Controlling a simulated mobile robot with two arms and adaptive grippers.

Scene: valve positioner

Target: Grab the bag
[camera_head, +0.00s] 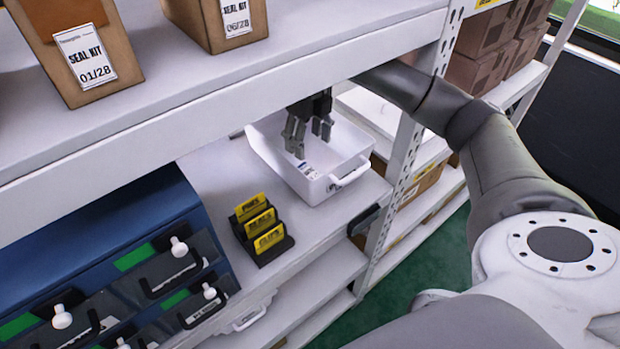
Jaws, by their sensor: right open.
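My right gripper (309,134) reaches in under the upper shelf and points down into a white bin (349,166) on the middle shelf. Its two fingers are apart, with nothing visible between them. A small white item with dark and blue marks (306,169) shows inside the bin, just below the fingers. It may be the bag or a label; I cannot tell which. No other bag shows clearly. Whether the fingertips touch anything is unclear. My left gripper is out of view.
The upper shelf edge (240,90) runs close above my right gripper. A shelf upright (405,165) stands right of the bin. Yellow signs in a black holder (262,230) stand in front of it. Blue drawers (110,260) are at left. Seal kit boxes (88,60) sit above.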

